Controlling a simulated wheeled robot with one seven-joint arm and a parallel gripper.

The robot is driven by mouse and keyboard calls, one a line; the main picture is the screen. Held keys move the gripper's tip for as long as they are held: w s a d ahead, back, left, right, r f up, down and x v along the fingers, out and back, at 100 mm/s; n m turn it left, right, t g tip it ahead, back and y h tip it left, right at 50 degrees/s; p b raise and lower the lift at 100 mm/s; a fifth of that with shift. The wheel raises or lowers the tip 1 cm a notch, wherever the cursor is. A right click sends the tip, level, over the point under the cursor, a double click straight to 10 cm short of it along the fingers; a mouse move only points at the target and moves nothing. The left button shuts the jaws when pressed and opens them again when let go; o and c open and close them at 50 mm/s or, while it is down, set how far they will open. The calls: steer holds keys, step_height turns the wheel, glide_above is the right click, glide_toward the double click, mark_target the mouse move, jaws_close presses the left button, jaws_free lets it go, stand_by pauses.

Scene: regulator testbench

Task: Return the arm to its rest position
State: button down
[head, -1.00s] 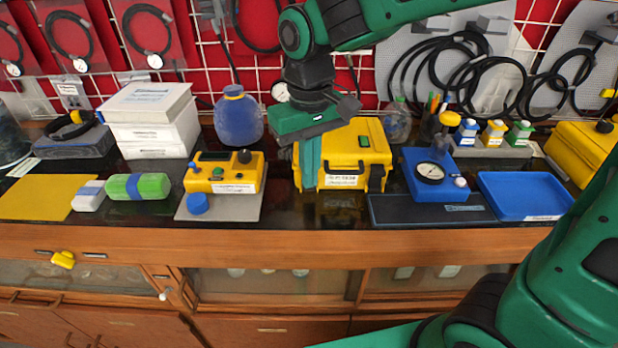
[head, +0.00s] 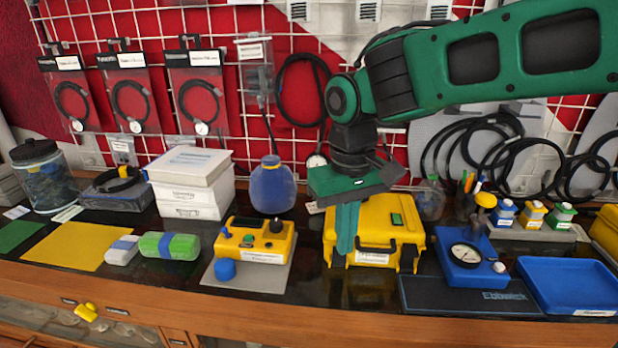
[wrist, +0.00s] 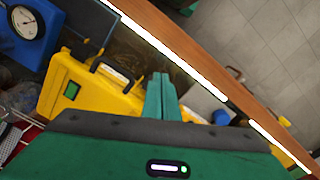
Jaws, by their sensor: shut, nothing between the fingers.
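My gripper (head: 347,228) is green and points down in front of the yellow case (head: 380,222) on the bench. Its fingers are together with nothing between them, and they hide part of the case's left side. In the wrist view my gripper (wrist: 161,96) shows its closed fingers, with the yellow case (wrist: 85,98) to their left. I cannot tell whether the fingertips touch the case. My green upper arm reaches in from the right, above the bench.
A blue gauge block (head: 462,262) and a blue tray (head: 570,280) stand right of the case. A yellow control box (head: 257,240) and a blue round bottle (head: 272,186) stand left. A grid wall with hanging cables (head: 300,90) rises behind.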

steer(key=s+d+f+m, duration=0.1)
steer(key=s+d+m, duration=0.25)
steer(key=d, duration=1.35)
steer(key=s+d+f+m, duration=0.2)
steer(key=s+d+m, duration=0.1)
steer(key=s+d, duration=0.3)
steer(key=s+d+f+m, duration=0.2)
steer(key=s+d+m, duration=0.1)
steer(key=s+d, duration=0.4)
steer(key=shift+d+f, duration=0.35)
steer(key=shift+d, duration=0.05)
steer(key=shift+m, duration=0.25)
